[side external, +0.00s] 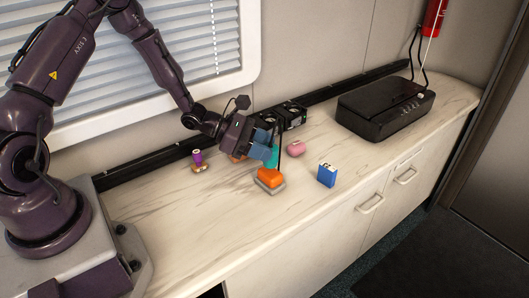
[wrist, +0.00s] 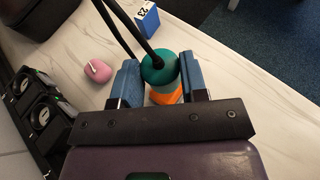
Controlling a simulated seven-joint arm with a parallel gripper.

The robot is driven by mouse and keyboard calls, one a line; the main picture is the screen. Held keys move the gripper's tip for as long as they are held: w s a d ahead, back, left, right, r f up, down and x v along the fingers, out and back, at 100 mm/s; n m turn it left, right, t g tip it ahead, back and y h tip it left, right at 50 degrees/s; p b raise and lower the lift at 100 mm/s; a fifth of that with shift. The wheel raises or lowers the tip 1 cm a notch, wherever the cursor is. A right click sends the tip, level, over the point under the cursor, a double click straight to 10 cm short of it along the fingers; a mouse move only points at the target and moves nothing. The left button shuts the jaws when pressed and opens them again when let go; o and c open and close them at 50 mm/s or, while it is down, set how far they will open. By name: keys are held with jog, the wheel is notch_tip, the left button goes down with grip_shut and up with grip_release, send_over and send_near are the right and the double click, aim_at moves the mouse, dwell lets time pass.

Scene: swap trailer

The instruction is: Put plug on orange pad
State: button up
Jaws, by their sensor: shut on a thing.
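A teal plug (wrist: 158,68) with black cables rising from its top is between the two blue fingers of my gripper (wrist: 160,84) in the wrist view. My gripper is shut on it. In the side view the plug (side external: 272,157) hangs roughly upright below my gripper (side external: 266,146), directly over the orange pad (side external: 270,178), which has a grey base. The plug's lower end is at or very near the pad's top; I cannot tell if they touch. In the wrist view the orange pad (wrist: 166,98) is partly hidden behind the plug and fingers.
A pink object (side external: 295,148) and a blue box (side external: 326,175) stand right of the pad. A purple item (side external: 197,158) is at left. Black fan units (side external: 291,116) and a black case (side external: 385,106) are at the back. The front left of the marble counter (side external: 200,225) is clear.

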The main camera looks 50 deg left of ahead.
jog(key=shift+f, duration=0.85)
jog(key=shift+f, duration=0.15)
jog(key=o, duration=0.9)
